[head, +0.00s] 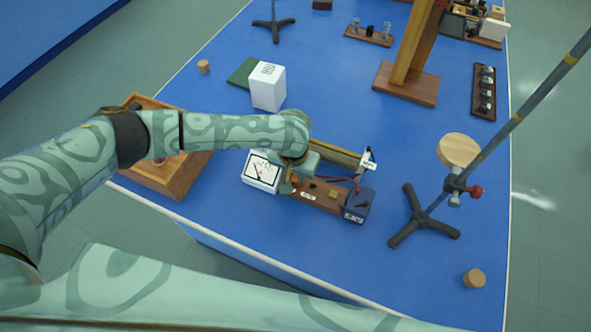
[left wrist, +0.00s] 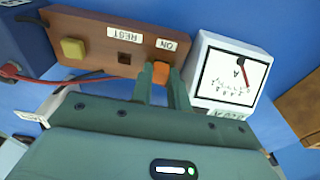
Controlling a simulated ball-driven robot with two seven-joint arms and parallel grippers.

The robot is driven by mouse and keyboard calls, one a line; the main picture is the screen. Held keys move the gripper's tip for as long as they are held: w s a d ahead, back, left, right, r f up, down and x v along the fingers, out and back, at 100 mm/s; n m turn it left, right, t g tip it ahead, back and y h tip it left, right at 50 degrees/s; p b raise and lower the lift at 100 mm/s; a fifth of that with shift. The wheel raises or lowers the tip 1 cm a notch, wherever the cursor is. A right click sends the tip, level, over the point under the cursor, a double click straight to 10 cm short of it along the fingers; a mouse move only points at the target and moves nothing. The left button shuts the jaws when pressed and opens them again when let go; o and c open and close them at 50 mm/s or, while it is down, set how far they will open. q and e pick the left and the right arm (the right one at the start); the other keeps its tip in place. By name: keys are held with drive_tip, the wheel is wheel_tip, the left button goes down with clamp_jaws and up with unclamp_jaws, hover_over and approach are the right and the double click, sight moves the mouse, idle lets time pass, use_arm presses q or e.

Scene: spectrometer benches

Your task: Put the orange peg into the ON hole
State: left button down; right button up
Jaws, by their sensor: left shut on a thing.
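The orange peg (left wrist: 161,72) is between the two fingertips of my left gripper (left wrist: 162,88), which is shut on it. The peg is right beside the ON label (left wrist: 166,44) on the brown wooden board (left wrist: 85,27). The ON hole is not visible, hidden at the peg. I cannot tell whether the peg's lower end is inside the hole or just above it. The REST hole (left wrist: 124,60) is empty, a dark square next to the REST label (left wrist: 124,34). In the head view my left gripper (head: 291,183) is over the board (head: 328,199), partly hidden by its arm. My right gripper is not in view.
A white meter (left wrist: 232,72) stands close beside the ON end. A yellow block (left wrist: 73,48) and a blue box (head: 357,205) with a red wire are at the other end. A wooden tray (head: 178,184) is left; a tripod stand (head: 421,218) is right.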

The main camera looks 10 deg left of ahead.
use_arm(q)
drive_tip(key=c, duration=1.3)
unclamp_jaws()
drive_tip(key=shift+o, duration=0.2)
wheel_tip(320, 180, up, 16)
drive_tip(key=s+p, duration=0.2)
drive_tip(key=p, duration=0.5)
drive_tip(key=shift+a, duration=0.2)
